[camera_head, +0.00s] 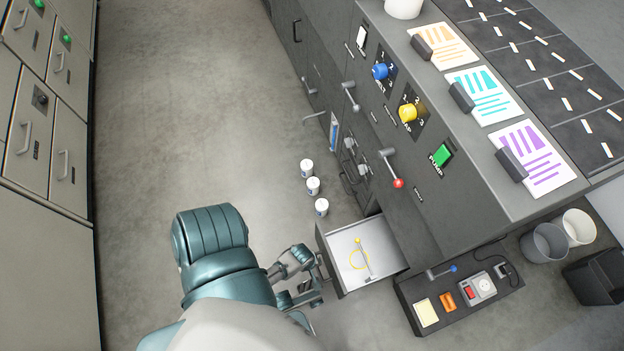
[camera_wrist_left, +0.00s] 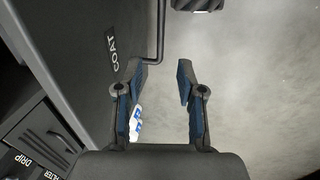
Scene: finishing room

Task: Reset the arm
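My left arm, teal, comes in from the lower left in the head view. Its gripper (camera_head: 312,292) is beside the near left side of an open drawer (camera_head: 375,278). In the left wrist view the gripper (camera_wrist_left: 160,72) has its two fingers apart, with grey floor and nothing held between the tips. A small white and blue thing (camera_wrist_left: 137,122) is partly hidden behind the left finger. My right gripper is not in view.
The drawer holds a yellow ring and a thin rod. A low dark unit (camera_head: 405,292) is right of the drawer. Floor at left is clear.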

